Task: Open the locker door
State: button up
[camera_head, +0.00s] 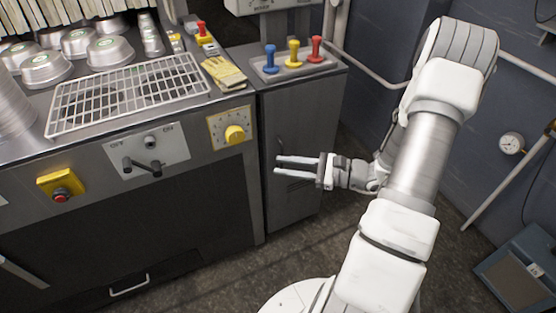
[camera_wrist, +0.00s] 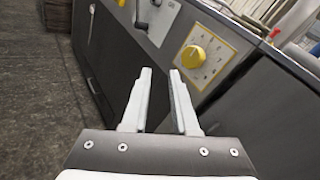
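The locker is a narrow grey metal cabinet at the right end of the counter in the head view. Its door (camera_head: 308,115) appears closed. My gripper (camera_head: 276,165) is in front of the lower part of this door, with its fingers pointing left and partly covering the door. I cannot tell whether it touches the door. In the wrist view the two pale fingers (camera_wrist: 160,72) are apart with nothing between them. A dark grey panel (camera_wrist: 262,110) at the right of that view is probably the locker front.
The locker top holds a tray with blue, yellow and red levers (camera_head: 292,58). To the left is the counter with a wire rack (camera_head: 130,92), a yellow dial (camera_head: 235,134) and a black crank (camera_head: 143,166). A dark wall stands at right. Floor (camera_head: 200,275) shows in front.

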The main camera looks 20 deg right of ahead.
aim_at(282, 155)
jog(key=w+d+f+m+t+h+b, duration=0.1)
jog(key=d+f+m+t+h+b, duration=0.1)
jog(key=d+f+m+t+h, duration=0.45)
jog(key=d+f+m+t+h+b, duration=0.15)
jog(key=d+f+m, duration=0.3)
jog(key=f, duration=0.45)
jog(key=shift+g+h, duration=0.3)
jog(key=shift+g, duration=0.2)
jog(key=b+x, duration=0.3)
jog(key=x, duration=1.4)
jog(key=shift+w+b, duration=0.15)
jog(key=shift+b, duration=0.15)
jog(key=shift+f, duration=0.1)
grip_shut()
